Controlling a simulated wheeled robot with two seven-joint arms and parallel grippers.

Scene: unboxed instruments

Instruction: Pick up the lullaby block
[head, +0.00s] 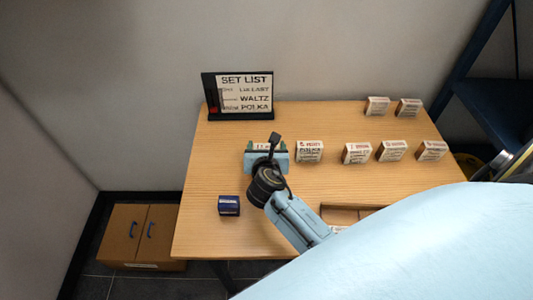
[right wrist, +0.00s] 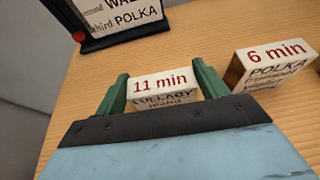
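The lullaby block (right wrist: 162,88) is a small white block marked "11 min" and "LULLABY" in the right wrist view. In the head view only a bit of it (head: 262,146) shows behind my right gripper (head: 266,149). In the right wrist view, the green fingers of my right gripper (right wrist: 161,74) stand spread on either side of the block, close to its ends. I cannot tell whether either finger touches it. The block appears upright on the wooden table. My left gripper is not in view.
The polka block (right wrist: 268,68), marked "6 min", stands just right of the right finger. Several similar blocks stand farther right, including one at the back (head: 377,106). A set list sign (head: 240,94) is behind. A dark blue box (head: 229,206) lies front left on the table (head: 205,180).

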